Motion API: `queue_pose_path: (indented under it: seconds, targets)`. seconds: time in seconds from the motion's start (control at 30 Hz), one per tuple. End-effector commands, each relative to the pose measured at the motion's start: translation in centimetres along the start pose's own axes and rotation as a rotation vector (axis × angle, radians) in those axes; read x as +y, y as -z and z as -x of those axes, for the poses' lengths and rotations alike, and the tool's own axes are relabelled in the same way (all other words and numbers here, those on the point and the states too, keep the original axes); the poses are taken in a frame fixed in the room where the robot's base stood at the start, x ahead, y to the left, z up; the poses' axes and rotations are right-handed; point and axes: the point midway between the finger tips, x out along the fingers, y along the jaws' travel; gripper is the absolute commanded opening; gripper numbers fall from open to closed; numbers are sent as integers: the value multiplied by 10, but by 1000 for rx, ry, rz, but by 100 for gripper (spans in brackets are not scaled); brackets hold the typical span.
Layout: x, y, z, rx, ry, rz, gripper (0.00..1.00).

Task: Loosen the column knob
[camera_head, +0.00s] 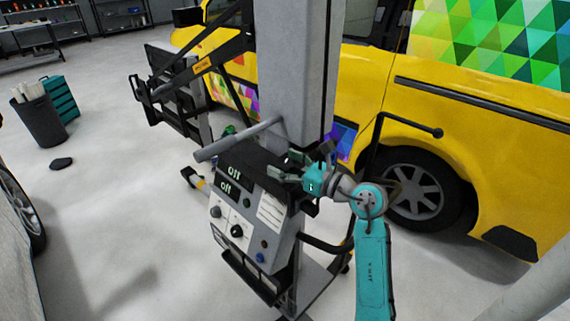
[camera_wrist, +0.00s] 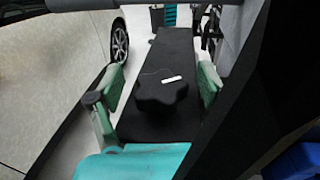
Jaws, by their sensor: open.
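The column knob (camera_wrist: 160,97) is a black lobed knob with a small white mark on its top, seen in the wrist view on a flat black surface (camera_wrist: 160,128). My gripper (camera_wrist: 158,83) is open, with one green fingertip on each side of the knob. I cannot tell whether the fingertips touch it. In the head view my gripper (camera_head: 281,166) is at the top of the control box (camera_head: 240,213), beside the grey column (camera_head: 297,75). There I cannot make out the knob clearly.
The control box has two displays reading "Off", several dials and a grey handle bar (camera_head: 238,139). A yellow van (camera_head: 480,130) with colourful triangle wrap stands close behind. A black bin (camera_head: 40,120) and teal drawers (camera_head: 60,97) stand at the left. The floor at left is mostly clear.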

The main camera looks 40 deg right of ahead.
Motion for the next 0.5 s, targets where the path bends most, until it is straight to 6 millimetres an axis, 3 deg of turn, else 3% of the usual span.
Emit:
queue_pose_path:
  seconds: [0.5]
  targets:
    - [0, -81, 0, -3, 0, 4, 79]
